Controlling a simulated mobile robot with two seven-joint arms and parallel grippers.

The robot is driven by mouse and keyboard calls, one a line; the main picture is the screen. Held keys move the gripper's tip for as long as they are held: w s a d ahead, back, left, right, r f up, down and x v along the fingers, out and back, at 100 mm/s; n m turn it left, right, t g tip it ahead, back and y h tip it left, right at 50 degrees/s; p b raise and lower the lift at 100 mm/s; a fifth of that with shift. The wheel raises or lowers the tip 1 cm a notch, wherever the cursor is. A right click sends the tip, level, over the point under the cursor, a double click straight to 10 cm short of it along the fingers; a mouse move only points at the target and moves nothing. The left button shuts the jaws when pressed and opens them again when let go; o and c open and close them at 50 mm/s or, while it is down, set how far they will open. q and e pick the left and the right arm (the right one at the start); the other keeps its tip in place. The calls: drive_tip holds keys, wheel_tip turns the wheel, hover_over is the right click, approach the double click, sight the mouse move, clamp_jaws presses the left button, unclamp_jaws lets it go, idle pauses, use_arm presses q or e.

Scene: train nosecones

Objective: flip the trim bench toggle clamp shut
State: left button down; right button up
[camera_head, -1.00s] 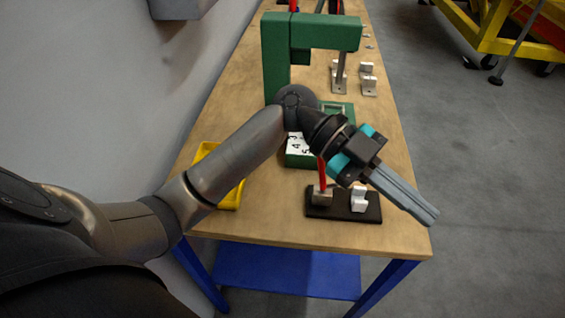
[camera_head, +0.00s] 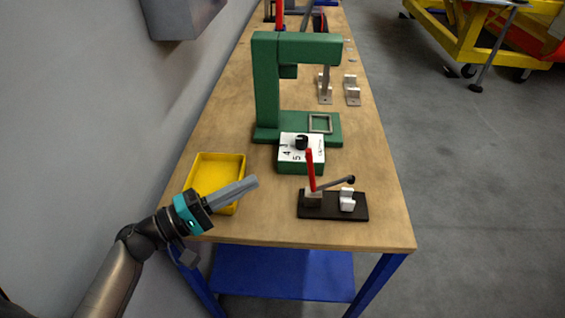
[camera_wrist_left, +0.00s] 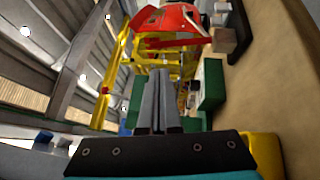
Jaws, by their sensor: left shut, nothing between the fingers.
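The toggle clamp (camera_head: 312,200) stands on a black base plate (camera_head: 333,214) at the near right of the bench. Its red handle (camera_head: 310,168) points up, leaning slightly left. Its grey bar reaches right to a dark tip (camera_head: 350,180) just above a white block (camera_head: 347,199); whether the tip touches it I cannot tell. My left gripper (camera_head: 253,183) is shut and empty, over the yellow tray's near side, left of the clamp and apart from it. Its closed fingers (camera_wrist_left: 158,100) also show in the left wrist view. My right gripper is not in view.
The yellow tray (camera_head: 208,168) lies at the bench's left edge. A green box with a black knob (camera_head: 300,142) and a green press (camera_head: 266,90) stand behind the clamp. Metal brackets (camera_head: 352,90) stand farther back. Bare wood (camera_head: 385,190) is right of the clamp.

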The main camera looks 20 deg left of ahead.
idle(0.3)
use_arm(q)
drive_tip(key=p+x, duration=0.1)
drive_tip(key=x, duration=0.9)
drive_tip(key=shift+p, duration=0.4)
drive_tip(key=shift+w, duration=0.1)
